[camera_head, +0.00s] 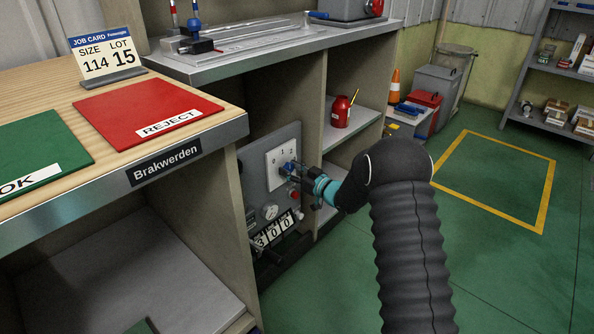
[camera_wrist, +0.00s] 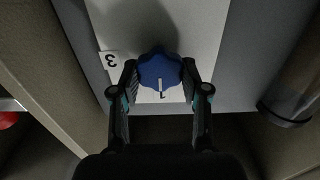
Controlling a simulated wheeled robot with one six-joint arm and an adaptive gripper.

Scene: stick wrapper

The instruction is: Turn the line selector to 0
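The line selector is a blue lobed knob (camera_head: 287,168) on a white plate with printed numerals on the front of a grey panel. In the wrist view the knob (camera_wrist: 160,70) carries a white pointer mark, which lines up with the numeral 1 (camera_wrist: 162,95). The head view shows 0, 1 and 2 around the knob. My gripper (camera_head: 296,171) reaches the knob from the right. In the wrist view its fingers (camera_wrist: 161,78) lie on both sides of the knob with no clear gap.
Below the selector are a red button (camera_head: 295,194), a round gauge (camera_head: 270,212) and number tiles reading 300 (camera_head: 275,230). A bench with a red REJECT mat (camera_head: 150,108) overhangs at left. Shelf walls flank the panel. The green floor at right is open.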

